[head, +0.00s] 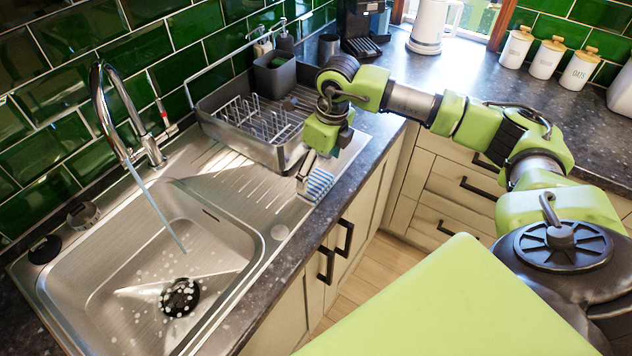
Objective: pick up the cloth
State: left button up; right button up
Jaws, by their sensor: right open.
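The cloth (319,183), striped blue and white, lies at the front edge of the steel drainer, next to the worktop edge. My right gripper (306,178) points down right at the cloth, its fingers beside or over the cloth's left part. It is open; whether the fingers touch the cloth I cannot tell. My left gripper is not in view.
Water runs from the tap (150,150) into the steel sink (120,240). A grey dish rack (225,128) stands behind my right gripper. A white kettle (432,25) and several white canisters (546,57) stand along the back. Cupboard handles (344,238) stick out below the worktop.

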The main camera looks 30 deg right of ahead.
aim_at(316, 180)
jog(key=f+p, duration=0.1)
jog(key=f, duration=0.2)
jog(key=shift+w+a+f+p, duration=0.1)
jog(key=shift+a+f+p, duration=0.2)
jog(key=shift+a+p, duration=0.1)
jog(key=shift+w+f, duration=0.15)
jog(key=shift+f, duration=0.3)
jog(key=c, duration=1.2)
